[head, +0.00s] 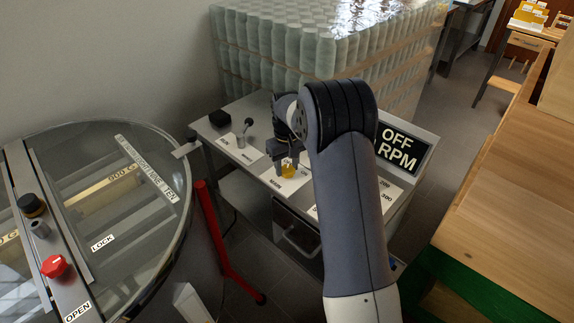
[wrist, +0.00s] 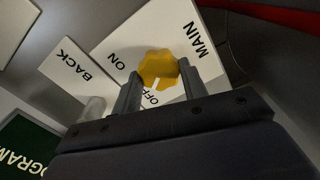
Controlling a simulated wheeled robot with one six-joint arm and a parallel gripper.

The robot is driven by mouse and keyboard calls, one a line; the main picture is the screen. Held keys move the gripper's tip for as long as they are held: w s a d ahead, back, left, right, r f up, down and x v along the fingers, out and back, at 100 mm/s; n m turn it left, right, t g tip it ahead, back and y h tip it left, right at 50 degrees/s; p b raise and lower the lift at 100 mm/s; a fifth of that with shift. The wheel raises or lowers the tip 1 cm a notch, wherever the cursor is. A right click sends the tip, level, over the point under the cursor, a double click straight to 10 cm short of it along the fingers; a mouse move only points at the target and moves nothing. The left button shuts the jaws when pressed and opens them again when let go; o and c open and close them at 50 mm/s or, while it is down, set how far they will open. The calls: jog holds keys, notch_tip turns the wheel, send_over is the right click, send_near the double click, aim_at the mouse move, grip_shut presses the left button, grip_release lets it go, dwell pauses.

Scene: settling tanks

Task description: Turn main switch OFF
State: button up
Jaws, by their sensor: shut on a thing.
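The main switch is a yellow lobed knob (wrist: 158,66) on a white plate (wrist: 113,42) lettered MAIN, ON and OFF. A white pointer mark on the knob is turned toward the OFF lettering in the wrist view. My gripper (wrist: 160,76) is shut on the knob, one finger on each side of it. In the head view the knob (head: 288,172) shows under my gripper (head: 288,164) on the grey control panel. The fingers hide part of the plate and the OFF word.
A black display (head: 398,150) reading OFF RPM stands at the panel's right. A small lever (head: 243,133) and a black box (head: 220,118) are at its left. A round glass-lidded machine (head: 120,190) with red and black knobs is at left; wrapped bottles (head: 300,50) stand behind.

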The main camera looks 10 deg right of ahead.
aim_at(287, 168)
dwell(0.4)
jog(key=o, duration=1)
notch_tip(287, 168, up, 11)
jog(key=shift+f+b, duration=0.1)
jog(key=shift+b, duration=0.25)
notch_tip(287, 168, down, 11)
jog(key=shift+p, duration=0.35)
